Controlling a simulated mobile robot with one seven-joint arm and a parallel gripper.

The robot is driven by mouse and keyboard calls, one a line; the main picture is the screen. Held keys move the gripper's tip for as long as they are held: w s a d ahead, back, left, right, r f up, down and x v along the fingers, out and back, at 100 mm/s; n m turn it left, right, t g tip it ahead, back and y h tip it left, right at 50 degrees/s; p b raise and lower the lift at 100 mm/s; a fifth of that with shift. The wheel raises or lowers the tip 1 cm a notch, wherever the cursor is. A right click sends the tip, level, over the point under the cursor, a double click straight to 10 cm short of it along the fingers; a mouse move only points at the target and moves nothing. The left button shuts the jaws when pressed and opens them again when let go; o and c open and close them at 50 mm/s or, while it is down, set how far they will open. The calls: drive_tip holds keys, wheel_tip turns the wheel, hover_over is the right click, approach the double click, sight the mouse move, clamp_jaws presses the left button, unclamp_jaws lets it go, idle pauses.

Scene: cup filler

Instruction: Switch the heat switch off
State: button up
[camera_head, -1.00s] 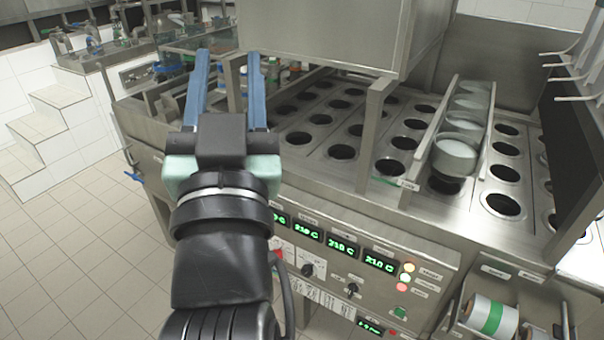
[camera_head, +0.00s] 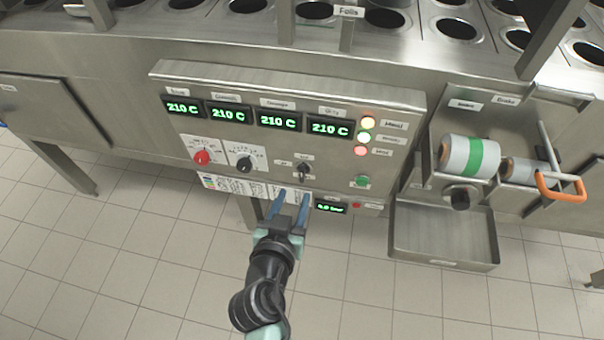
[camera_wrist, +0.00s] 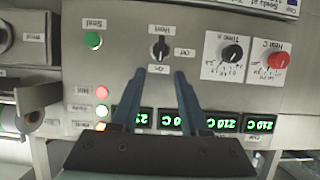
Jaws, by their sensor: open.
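The heat switch (camera_head: 303,172) is a small black rotary knob on the steel control panel (camera_head: 300,108). It also shows in the wrist view (camera_wrist: 159,50), where the picture is upside down. Its pointer stands roughly upright, in line with the "On" label (camera_wrist: 158,69); the "Off" label (camera_wrist: 185,52) is at its side. My gripper (camera_head: 292,194) is open and empty, with its two blue fingers in front of the lower panel, just below the switch in the head view. In the wrist view the fingertips (camera_wrist: 156,77) lie either side of the switch's line, apart from the knob.
A red knob (camera_head: 201,157) and a black timer knob (camera_head: 244,163) sit left of the switch. A green button (camera_head: 362,181) and indicator lights (camera_head: 365,137) are to its right. Green displays (camera_head: 279,121) run above. Film rolls (camera_head: 470,157) and a steel tray (camera_head: 443,233) stand at right.

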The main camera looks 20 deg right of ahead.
sight(301, 174)
drive_tip(key=b+x, duration=0.1)
drive_tip(key=x, duration=0.8)
drive_tip(key=shift+w+d, duration=0.15)
drive_tip(key=shift+c, duration=0.2)
clamp_jaws()
